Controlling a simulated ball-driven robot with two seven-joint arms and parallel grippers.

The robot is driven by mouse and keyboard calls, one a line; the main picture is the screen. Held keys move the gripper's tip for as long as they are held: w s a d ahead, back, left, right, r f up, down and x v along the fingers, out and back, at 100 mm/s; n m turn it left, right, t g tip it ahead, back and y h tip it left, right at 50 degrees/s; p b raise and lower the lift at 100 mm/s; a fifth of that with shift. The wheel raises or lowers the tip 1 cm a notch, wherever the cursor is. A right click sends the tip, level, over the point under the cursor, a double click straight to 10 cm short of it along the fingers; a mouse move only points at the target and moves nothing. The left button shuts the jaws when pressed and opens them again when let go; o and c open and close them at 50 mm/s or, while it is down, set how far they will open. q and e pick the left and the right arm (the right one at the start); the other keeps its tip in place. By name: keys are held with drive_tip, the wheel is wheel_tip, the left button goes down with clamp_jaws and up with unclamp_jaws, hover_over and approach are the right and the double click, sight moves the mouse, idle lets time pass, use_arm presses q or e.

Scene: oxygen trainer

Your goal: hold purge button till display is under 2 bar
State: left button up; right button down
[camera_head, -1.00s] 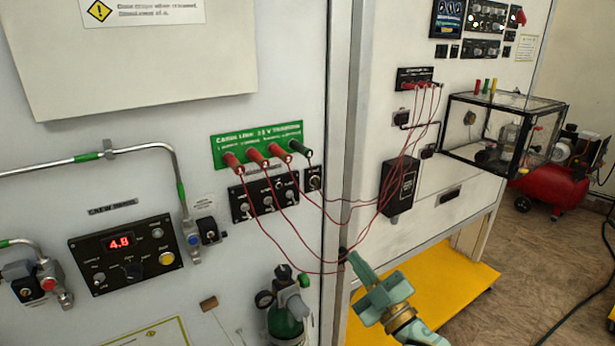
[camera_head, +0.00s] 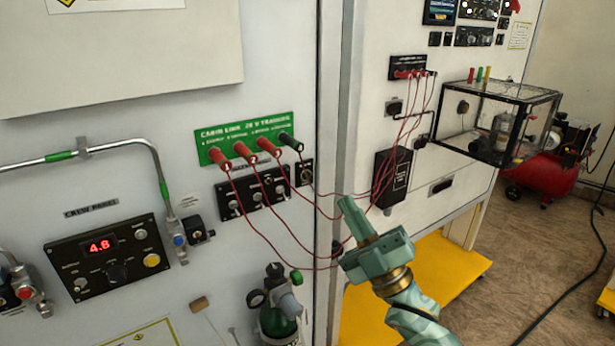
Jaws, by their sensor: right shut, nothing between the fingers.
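The black control panel (camera_head: 110,258) on the left wall has a red digital display (camera_head: 100,246) that reads 4.8. A yellow button (camera_head: 152,260) sits at the panel's lower right. Its label is too small to read, so I cannot tell whether it is the purge button. My right gripper (camera_head: 346,206) is shut and empty, with its fingers pointing up and left. It appears in front of the cabinet seam, well right of the panel and apart from it. My left gripper is not in view.
Red cables (camera_head: 268,222) hang from the green connector board (camera_head: 247,138) across to the right cabinet, behind my right gripper. A green gas cylinder (camera_head: 279,322) stands below. A metal pipe (camera_head: 120,143) and a red-knobbed valve (camera_head: 24,293) flank the panel.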

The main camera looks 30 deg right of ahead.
sight(307, 176)
drive_tip(key=shift+w+a+b, duration=0.2)
drive_tip(key=shift+w+b, duration=0.35)
drive_tip(key=shift+w, duration=1.55)
drive_tip(key=shift+w+a+b, duration=0.15)
drive_tip(key=shift+w+b, duration=0.35)
drive_tip(key=shift+w, duration=1.55)
drive_tip(key=shift+w, duration=0.4)
drive_tip(key=shift+w, duration=0.35)
idle(1.0)
drive_tip(key=shift+s+p, duration=0.3)
drive_tip(key=shift+s, duration=0.5)
